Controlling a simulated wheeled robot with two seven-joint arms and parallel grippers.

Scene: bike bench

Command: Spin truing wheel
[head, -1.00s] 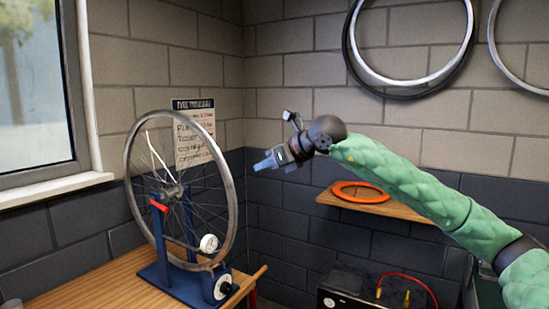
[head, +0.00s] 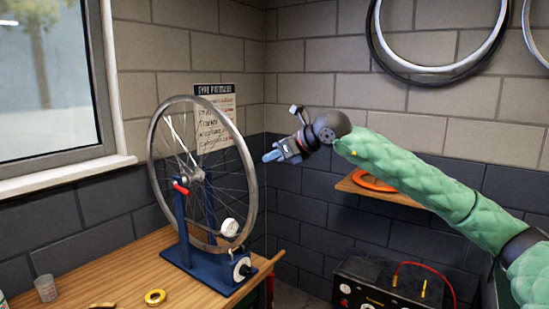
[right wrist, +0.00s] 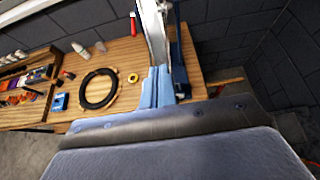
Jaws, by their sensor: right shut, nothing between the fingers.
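The truing wheel (head: 249,165) is upright in a blue truing stand (head: 205,265) on the wooden bench, with a red lever (head: 181,187) and a white dial (head: 229,228) beside the rim. My right gripper (head: 267,157) is shut and empty, just right of the wheel's rim in the head view. I cannot tell whether it touches the rim. In the right wrist view the blue fingertips (right wrist: 158,85) are together, with the pale rim (right wrist: 155,35) directly beyond them. My left gripper is not in view.
The wooden bench (head: 110,262) holds a yellow tape roll (head: 155,297), a cup (head: 45,288) and a black ring (right wrist: 82,88). A shelf with an orange ring (head: 372,182) is on the back wall. A black box with a red cable (head: 385,285) stands below it.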

